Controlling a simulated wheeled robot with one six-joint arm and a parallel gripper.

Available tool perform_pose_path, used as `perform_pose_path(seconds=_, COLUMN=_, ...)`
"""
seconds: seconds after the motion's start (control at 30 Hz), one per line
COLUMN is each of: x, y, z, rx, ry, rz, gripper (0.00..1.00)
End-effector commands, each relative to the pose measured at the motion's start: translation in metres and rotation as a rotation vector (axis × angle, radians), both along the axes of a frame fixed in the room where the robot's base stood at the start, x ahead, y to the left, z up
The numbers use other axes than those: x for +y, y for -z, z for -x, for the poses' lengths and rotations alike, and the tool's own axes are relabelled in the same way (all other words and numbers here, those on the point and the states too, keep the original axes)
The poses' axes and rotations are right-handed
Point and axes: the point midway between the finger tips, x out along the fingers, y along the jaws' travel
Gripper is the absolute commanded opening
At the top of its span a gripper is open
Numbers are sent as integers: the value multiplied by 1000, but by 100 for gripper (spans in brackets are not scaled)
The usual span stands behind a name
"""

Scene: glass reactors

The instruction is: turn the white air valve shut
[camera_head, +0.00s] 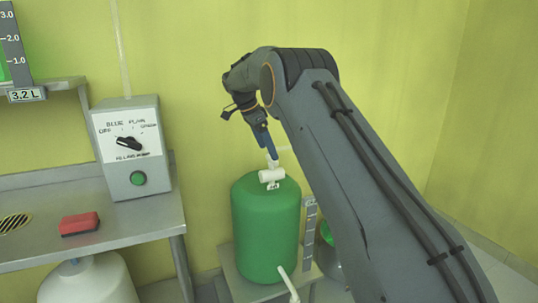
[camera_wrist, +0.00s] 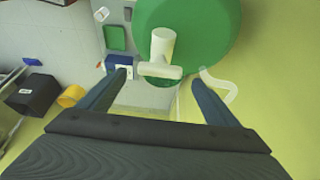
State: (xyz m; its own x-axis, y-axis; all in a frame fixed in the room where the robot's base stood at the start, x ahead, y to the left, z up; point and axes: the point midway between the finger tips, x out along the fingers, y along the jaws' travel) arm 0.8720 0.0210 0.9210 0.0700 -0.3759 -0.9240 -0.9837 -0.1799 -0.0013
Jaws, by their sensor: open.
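The white air valve (camera_head: 271,175) sits on top of the green tank (camera_head: 265,225) in the head view. In the wrist view the white valve (camera_wrist: 161,50) shows as a T shape, its crossbar lying between and just beyond the fingertips. My gripper (camera_wrist: 159,78) is open, with one blue finger to each side of the valve and a gap on both sides. In the head view my gripper (camera_head: 270,152) points down from above, close over the valve.
A control box (camera_head: 130,148) with a black knob and green button stands on the metal bench (camera_head: 150,218) at left. A red block (camera_head: 80,224) lies on that bench. A white hose (camera_head: 288,284) leaves the tank low down. A yellow-green wall (camera_head: 400,90) stands behind.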

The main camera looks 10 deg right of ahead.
Motion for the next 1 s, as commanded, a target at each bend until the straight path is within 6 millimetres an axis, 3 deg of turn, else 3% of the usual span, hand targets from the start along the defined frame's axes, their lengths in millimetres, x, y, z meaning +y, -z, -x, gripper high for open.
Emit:
perform_pose_path(seconds=0.3, x=16, y=-35, z=3, rx=0, ry=-1, rz=0, gripper=84)
perform_pose_path(seconds=0.73, x=16, y=-39, z=5, rx=7, ry=-13, rz=-3, gripper=84)
perform_pose_path(seconds=0.87, x=11, y=-41, z=19, rx=44, ry=-91, rz=-17, gripper=84)
perform_pose_path(seconds=1.0, x=5, y=-39, z=53, rx=112, ry=-254, rz=-56, gripper=84)
